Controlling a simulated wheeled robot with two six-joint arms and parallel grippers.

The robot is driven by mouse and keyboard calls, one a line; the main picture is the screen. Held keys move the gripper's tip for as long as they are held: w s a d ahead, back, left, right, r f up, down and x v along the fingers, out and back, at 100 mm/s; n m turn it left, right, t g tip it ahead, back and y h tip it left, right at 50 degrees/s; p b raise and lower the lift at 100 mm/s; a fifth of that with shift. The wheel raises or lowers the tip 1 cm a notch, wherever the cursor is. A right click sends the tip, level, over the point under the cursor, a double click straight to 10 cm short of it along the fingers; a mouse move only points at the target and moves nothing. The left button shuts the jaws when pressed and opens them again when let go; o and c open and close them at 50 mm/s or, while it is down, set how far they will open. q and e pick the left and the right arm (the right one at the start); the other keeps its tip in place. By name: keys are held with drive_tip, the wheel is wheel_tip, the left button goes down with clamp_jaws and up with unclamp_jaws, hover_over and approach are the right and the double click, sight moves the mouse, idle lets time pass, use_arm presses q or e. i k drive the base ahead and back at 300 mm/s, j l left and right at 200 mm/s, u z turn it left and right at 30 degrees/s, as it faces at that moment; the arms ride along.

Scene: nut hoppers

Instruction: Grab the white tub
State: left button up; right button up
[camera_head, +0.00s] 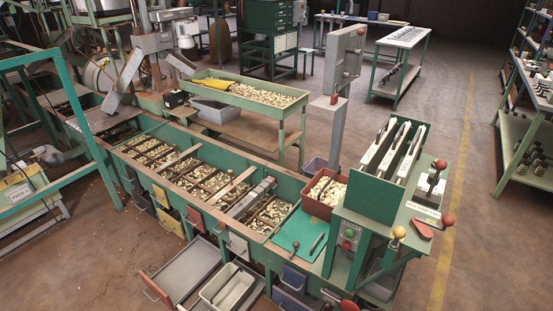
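An off-white, open-topped tub (236,292) is low in the front centre, beside the pulled-out grey drawer of the green hopper bench. It looks empty. A paler tub or second compartment (217,281) lies against its left side; I cannot tell whether the two are one piece. The lower edge of the picture is close to them. Neither of my grippers shows in the head view.
The long green hopper bench (133,147) holds nuts in several compartments. The open grey drawer (185,271) juts out left of the tub. A red bin of nuts (324,193) stands near the lever station (374,203). The floor at front left is clear.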

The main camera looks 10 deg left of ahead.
sight(229, 289)
drive_tip(key=u, duration=0.4)
drive_tip(key=k+u, duration=0.15)
drive_tip(key=u, duration=0.3)
drive_tip(key=j+u, duration=0.1)
drive_tip(key=u, duration=0.3)
drive_tip(key=k+z, duration=0.15)
